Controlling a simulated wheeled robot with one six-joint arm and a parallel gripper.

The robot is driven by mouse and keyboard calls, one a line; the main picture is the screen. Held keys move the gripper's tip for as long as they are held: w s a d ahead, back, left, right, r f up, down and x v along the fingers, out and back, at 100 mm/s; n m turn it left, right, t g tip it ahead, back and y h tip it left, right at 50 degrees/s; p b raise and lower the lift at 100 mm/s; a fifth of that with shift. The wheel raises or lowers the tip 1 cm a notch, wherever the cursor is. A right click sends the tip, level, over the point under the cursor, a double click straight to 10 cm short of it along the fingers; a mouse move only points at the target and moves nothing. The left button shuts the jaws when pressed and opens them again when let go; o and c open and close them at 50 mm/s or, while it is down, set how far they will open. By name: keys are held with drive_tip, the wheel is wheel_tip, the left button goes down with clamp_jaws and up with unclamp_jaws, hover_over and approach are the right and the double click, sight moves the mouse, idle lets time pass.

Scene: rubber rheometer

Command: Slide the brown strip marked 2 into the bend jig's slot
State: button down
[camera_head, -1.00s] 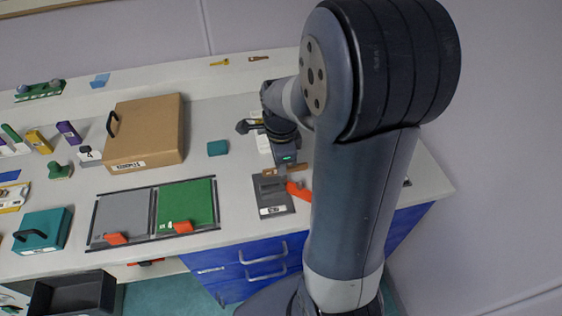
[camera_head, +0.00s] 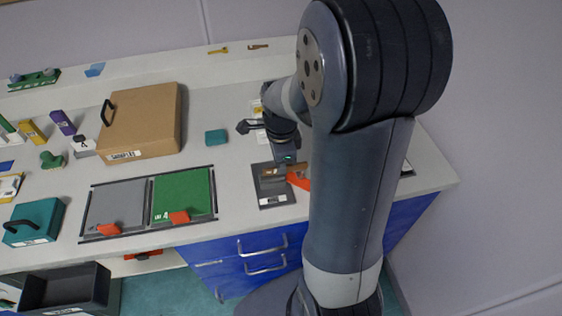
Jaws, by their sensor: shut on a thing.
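My gripper (camera_head: 287,168) is shut on a brown strip (camera_head: 270,172) and holds it at the grey bend jig (camera_head: 275,200). The strip's left end shows over the jig's upper part; the gripper hides some of the rest. I cannot tell whether the strip is inside the slot or just above it, and its mark is not readable. The jig has an orange lever (camera_head: 299,181) on its right side, partly behind my arm.
Left of the jig are a green mat (camera_head: 184,190) and a grey mat (camera_head: 115,205) with orange tabs. A brown case (camera_head: 142,118) and a small teal block (camera_head: 216,136) stand behind. My arm hides the bench's right part.

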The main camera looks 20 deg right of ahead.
drive_tip(key=shift+f, duration=0.1)
drive_tip(key=c, duration=1.5)
unclamp_jaws()
wheel_tip(320, 180, up, 11)
wheel_tip(320, 180, down, 11)
drive_tip(key=shift+r, duration=0.15)
drive_tip(key=shift+r+p, duration=0.8)
drive_tip(key=shift+r, duration=0.1)
